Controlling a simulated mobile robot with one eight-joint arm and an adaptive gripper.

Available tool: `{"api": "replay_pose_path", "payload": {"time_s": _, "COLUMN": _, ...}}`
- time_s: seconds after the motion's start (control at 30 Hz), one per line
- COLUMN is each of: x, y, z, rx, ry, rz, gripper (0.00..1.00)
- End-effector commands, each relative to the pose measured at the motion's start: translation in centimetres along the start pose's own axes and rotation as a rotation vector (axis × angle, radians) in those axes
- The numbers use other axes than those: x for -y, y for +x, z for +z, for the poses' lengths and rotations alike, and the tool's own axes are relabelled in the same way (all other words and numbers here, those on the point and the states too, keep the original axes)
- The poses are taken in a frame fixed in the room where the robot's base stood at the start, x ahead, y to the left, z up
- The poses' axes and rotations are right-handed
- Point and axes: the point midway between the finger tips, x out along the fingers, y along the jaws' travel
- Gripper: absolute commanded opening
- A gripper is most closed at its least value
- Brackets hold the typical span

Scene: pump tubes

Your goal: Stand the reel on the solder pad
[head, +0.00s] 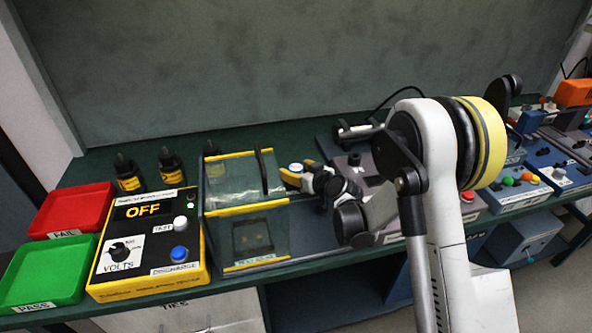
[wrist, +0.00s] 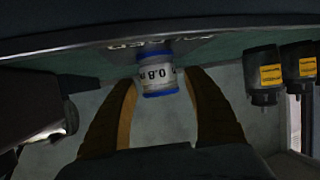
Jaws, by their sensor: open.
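The reel (wrist: 158,76) is a small white spool with blue rims and a "0.8" label, upside down in the wrist view. My gripper (wrist: 160,84) is open, with one finger on each side of the reel and narrow gaps showing. A grey patch with partly hidden lettering, apparently the solder pad (wrist: 192,44), lies at the reel's base. I cannot tell whether the reel rests fully on it. In the head view the reel's blue-and-white top (head: 296,167) shows beside my yellow fingers (head: 289,179); the pad is hidden there.
A clear guard with yellow edges (head: 244,207) stands just left of my gripper. Further left are a tester box (head: 148,243), a red tray (head: 70,210) and a green tray (head: 46,270). Dark bottles (head: 169,168) stand behind. Control boxes (head: 520,184) crowd the right.

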Motion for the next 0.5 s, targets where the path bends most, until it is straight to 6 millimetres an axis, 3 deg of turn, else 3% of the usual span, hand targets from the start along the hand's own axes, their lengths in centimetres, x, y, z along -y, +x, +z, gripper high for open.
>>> {"api": "replay_pose_path", "payload": {"time_s": 0.17, "x": -0.1, "y": -2.1, "z": -0.4, "rx": 0.0, "ry": 0.0, "rz": 0.001, "gripper": 0.6}}
{"api": "replay_pose_path", "payload": {"time_s": 0.5, "x": -0.1, "y": -9.6, "z": -0.5, "rx": 0.0, "ry": 0.001, "rz": 0.002, "gripper": 0.6}}
